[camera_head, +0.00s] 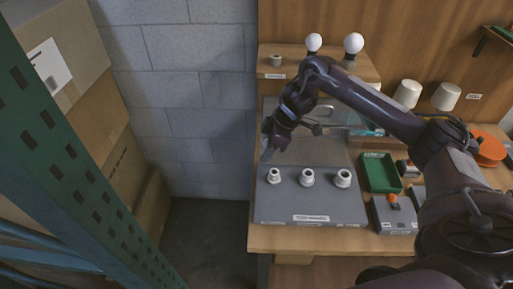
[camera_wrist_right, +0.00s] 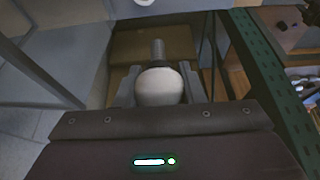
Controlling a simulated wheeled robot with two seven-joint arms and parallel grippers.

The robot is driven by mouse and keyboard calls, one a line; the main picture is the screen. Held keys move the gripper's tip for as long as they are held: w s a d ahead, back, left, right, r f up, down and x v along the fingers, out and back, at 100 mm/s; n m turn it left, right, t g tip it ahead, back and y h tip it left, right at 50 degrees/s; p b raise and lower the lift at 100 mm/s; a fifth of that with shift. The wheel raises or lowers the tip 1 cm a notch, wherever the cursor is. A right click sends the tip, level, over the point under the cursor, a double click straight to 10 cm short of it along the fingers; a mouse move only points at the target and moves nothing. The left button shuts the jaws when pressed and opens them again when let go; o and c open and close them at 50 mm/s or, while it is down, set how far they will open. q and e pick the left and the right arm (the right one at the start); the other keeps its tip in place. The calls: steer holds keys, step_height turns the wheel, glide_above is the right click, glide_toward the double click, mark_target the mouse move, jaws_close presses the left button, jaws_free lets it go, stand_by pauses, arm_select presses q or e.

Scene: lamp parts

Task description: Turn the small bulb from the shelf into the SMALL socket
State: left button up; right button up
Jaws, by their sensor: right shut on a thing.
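My right gripper (camera_head: 268,150) is above the back left of the grey socket board (camera_head: 290,210). In the right wrist view the right gripper (camera_wrist_right: 159,88) is shut on a white bulb (camera_wrist_right: 158,90), its metal screw base (camera_wrist_right: 158,50) pointing away from the palm. The bulb is hard to make out in the head view. Three white sockets stand in a row on the board: left (camera_head: 273,175), middle (camera_head: 307,177) and right (camera_head: 343,178). The left one looks smallest. The bulb is apart from the sockets. My left gripper is not in view.
Two white bulbs (camera_head: 314,42) (camera_head: 353,43) stand on the wooden shelf (camera_head: 320,67) beside an empty holder (camera_head: 275,60). A green tray (camera_head: 379,172) and lampshades (camera_head: 407,93) are on the right. A green rack post (camera_head: 70,140) and cardboard boxes (camera_head: 60,45) stand left.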

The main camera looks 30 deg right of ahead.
steer(key=shift+d+f+b, duration=0.4)
steer(key=shift+f+b, duration=0.4)
steer(key=shift+f, duration=0.35)
steer(key=shift+d+f+b, duration=0.4)
steer(key=shift+f+b, duration=0.4)
steer(key=shift+f, duration=0.35)
steer(key=shift+d+f+b, duration=0.4)
steer(key=shift+f+b, duration=0.4)
steer(key=shift+f, duration=0.35)
steer(key=shift+p, duration=0.4)
steer(key=shift+f, duration=0.1)
steer(key=shift+f+b, duration=0.65)
steer(key=shift+f, duration=0.45)
steer(key=shift+f, duration=0.55)
